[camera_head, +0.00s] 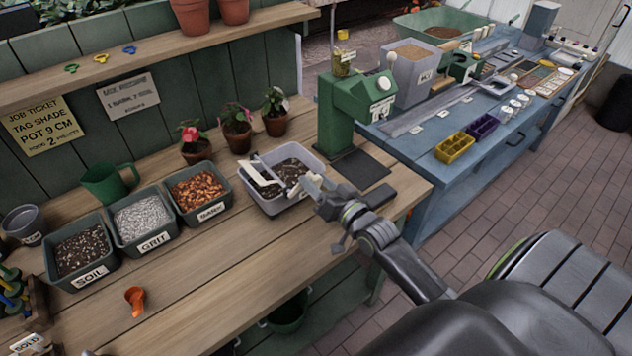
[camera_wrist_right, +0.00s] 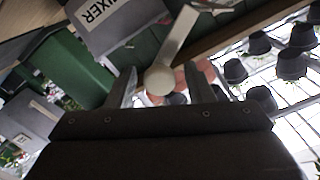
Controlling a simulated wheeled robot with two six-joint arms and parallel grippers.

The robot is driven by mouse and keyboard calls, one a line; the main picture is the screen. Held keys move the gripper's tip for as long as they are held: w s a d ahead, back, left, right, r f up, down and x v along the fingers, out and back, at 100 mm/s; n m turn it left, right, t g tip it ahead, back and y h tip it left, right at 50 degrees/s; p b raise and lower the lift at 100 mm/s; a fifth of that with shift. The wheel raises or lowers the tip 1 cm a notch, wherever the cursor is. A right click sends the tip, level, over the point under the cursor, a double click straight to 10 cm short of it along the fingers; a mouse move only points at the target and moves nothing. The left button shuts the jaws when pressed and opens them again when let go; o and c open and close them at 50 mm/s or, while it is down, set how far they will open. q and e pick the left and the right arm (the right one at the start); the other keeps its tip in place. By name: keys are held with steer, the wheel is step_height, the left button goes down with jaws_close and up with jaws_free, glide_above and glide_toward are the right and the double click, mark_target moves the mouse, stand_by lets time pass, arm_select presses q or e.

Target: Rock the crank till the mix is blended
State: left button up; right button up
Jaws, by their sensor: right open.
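The mixer is a pale grey tub (camera_head: 280,207) of dark mix on the wooden bench, with light and dark bits showing on its surface. A white bar lies across its left side. In the right wrist view, the tub (camera_wrist_right: 112,22) carries a MIXER label. The white crank (camera_wrist_right: 178,36) ends in a round knob (camera_wrist_right: 160,80) that appears between the fingers of my right gripper (camera_wrist_right: 162,88). That gripper is open, with gaps showing beside the knob. In the head view my right gripper (camera_head: 306,187) is at the tub's right side and partly hides the crank. My left gripper is not in view.
Bins of soil (camera_head: 82,250), grit (camera_head: 144,218) and bark (camera_head: 199,190) stand left of the mixer. Potted plants (camera_head: 236,130) stand behind it. A green press (camera_head: 352,112) stands close on the right.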

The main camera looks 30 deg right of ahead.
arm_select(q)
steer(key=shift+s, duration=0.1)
arm_select(e)
steer(key=shift+w, duration=0.35)
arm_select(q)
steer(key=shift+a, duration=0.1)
arm_select(e)
steer(key=shift+c, duration=0.2)
jaws_close()
